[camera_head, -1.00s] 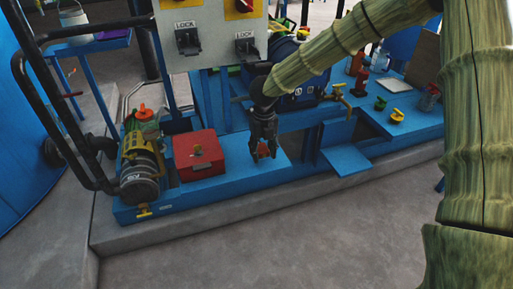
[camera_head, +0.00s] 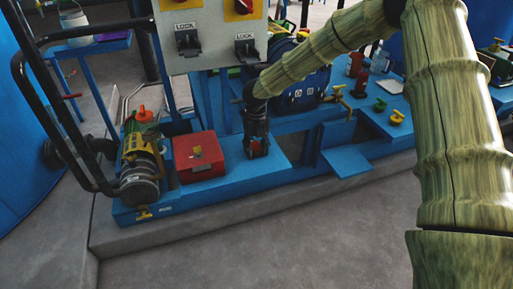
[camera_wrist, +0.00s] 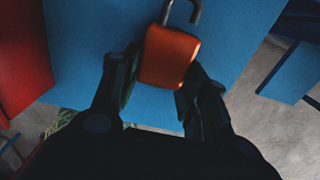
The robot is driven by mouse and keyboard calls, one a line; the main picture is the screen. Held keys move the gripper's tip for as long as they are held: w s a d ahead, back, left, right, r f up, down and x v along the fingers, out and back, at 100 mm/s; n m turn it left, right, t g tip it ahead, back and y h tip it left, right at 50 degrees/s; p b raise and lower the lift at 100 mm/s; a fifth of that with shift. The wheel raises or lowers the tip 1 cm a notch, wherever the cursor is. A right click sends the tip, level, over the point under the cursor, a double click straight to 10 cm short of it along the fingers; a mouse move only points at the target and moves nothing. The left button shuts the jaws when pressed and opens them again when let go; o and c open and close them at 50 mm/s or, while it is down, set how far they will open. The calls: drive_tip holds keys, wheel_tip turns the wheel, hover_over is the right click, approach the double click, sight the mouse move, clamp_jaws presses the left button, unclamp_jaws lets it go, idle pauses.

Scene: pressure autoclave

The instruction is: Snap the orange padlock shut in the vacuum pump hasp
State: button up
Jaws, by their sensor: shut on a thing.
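The orange padlock (camera_wrist: 168,57) is between the fingers of my gripper (camera_wrist: 157,88) in the wrist view, with its grey shackle pointing away from the palm. The shackle looks open, with one end free of the body. My gripper (camera_head: 257,148) is shut on the padlock, low over the blue skid to the right of the red box; the padlock is mostly hidden by the fingers in the head view. The control panel (camera_head: 212,50) carries two dark hasps marked LOCK, a left one (camera_head: 188,44) and a right one (camera_head: 246,48). I cannot tell which is the vacuum pump's.
The red box (camera_head: 199,158) stands close left of my gripper, and a pump with a yellow guard (camera_head: 140,160) is farther left. A blue motor (camera_head: 301,90) and brass tap (camera_head: 341,99) are at right. The blue skid (camera_head: 225,184) is bare in front.

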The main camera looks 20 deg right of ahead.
drive_tip(key=shift+f, duration=0.1)
drive_tip(key=o, duration=1.2)
drive_tip(key=shift+f+b, duration=0.25)
drive_tip(key=shift+b, duration=0.45)
